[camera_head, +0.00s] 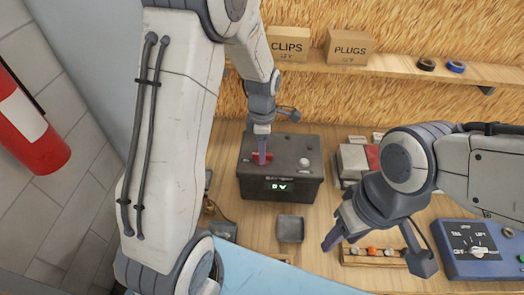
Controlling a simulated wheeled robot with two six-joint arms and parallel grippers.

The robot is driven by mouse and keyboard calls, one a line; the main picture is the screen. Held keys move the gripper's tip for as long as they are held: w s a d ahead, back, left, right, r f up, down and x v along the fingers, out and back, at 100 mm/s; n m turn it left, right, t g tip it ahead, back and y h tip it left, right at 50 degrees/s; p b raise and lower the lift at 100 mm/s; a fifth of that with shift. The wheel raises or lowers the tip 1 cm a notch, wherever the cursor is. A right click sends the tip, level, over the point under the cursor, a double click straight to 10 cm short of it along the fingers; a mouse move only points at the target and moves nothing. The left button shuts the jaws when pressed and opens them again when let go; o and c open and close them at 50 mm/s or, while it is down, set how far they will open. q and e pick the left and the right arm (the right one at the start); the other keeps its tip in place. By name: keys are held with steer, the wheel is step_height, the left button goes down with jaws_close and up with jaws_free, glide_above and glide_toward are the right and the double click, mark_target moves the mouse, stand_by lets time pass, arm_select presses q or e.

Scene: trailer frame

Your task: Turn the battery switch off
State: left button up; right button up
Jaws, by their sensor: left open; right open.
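The black battery box (308,186) stands on the wooden bench in the middle. My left gripper (277,134) is open above the box. One finger points down at the red switch and partly covers it; I cannot tell whether it touches. The switch's exact position is hard to read. My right gripper (378,249) is open and empty, over the bench to the right of the box.
A blue control box (457,264) with a rotary knob is at the right. A wooden rack (352,262) with small coloured pieces lies under my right gripper. A small dark tray (290,229) is in front of the battery. Cardboard boxes (349,47) stand on the shelf behind.

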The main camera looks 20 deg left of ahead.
arm_select(q)
steer(key=shift+r+p, duration=1.9)
steer(key=shift+r, duration=0.6)
steer(key=shift+s+d+f, duration=0.1)
steer(key=shift+d, duration=0.1)
steer(key=s+d+m+b, duration=0.9)
steer(key=s+d+m, duration=0.2)
steer(key=m, duration=0.4)
steer(key=s+d+f+m+b, duration=0.1)
steer(key=s+m+b, duration=0.1)
steer(key=s+m, duration=0.4)
steer(key=s+d+f+m+h+b, duration=0.1)
steer(key=s+m+b, duration=0.1)
steer(key=s+m, duration=0.4)
steer(key=shift+s+d+f+m+b, duration=0.3)
steer(key=shift+m+b, duration=0.1)
steer(key=shift+m, duration=0.7)
steer(key=shift+a, duration=0.1)
